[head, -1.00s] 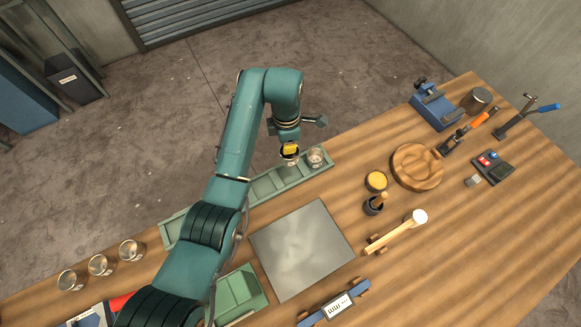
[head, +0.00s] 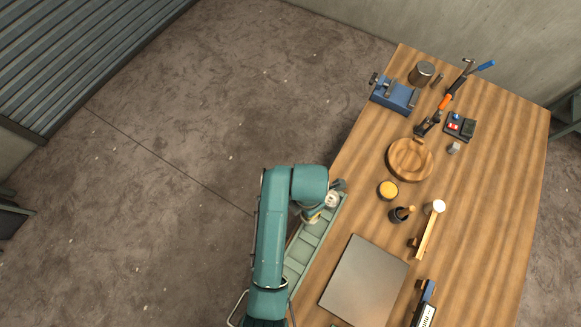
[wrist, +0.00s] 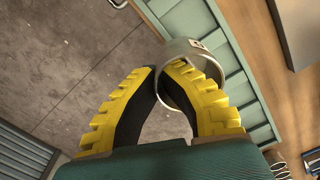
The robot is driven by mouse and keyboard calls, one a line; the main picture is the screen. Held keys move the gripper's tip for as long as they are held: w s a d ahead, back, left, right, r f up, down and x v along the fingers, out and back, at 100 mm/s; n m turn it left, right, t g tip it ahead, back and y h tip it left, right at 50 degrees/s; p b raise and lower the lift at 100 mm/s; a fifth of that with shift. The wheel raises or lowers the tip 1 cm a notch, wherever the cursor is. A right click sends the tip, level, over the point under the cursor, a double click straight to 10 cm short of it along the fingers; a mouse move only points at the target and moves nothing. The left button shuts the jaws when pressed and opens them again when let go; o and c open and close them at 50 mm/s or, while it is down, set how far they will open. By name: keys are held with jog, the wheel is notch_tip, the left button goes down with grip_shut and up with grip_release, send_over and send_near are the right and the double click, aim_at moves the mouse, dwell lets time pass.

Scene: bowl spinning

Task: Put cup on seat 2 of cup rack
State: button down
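My gripper, with yellow toothed fingers, shows in the wrist view (wrist: 165,72). In the head view my gripper (head: 311,217) is over the far part of the long green cup rack (head: 298,268). The held cup is mostly hidden there. The rack's row of square seats also shows under the held cup in the wrist view (wrist: 252,105). Whether the held cup touches the rack is unclear.
A grey plate (head: 365,280) lies right of the rack. A yellow-topped tub (head: 388,190), a dark pot (head: 401,214), a mallet (head: 428,232) and a wooden bowl (head: 410,160) stand farther over. The rack lies along the table's left edge, with floor beyond.

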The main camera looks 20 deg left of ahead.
jog(key=d, duration=0.2)
jog(key=d+f, duration=0.1)
jog(key=shift+s+d+m, duration=0.15)
jog(key=shift+s+m, duration=0.1)
jog(key=shift+m, duration=0.15)
notch_tip(320, 180, down, 9)
jog(key=shift+w+r+b, duration=0.1)
jog(key=shift+b, duration=0.25)
jog(key=shift+f, duration=0.2)
jog(key=c, duration=1.2)
grip_release()
jog(key=shift+c, duration=0.2)
jog(key=shift+r, duration=0.15)
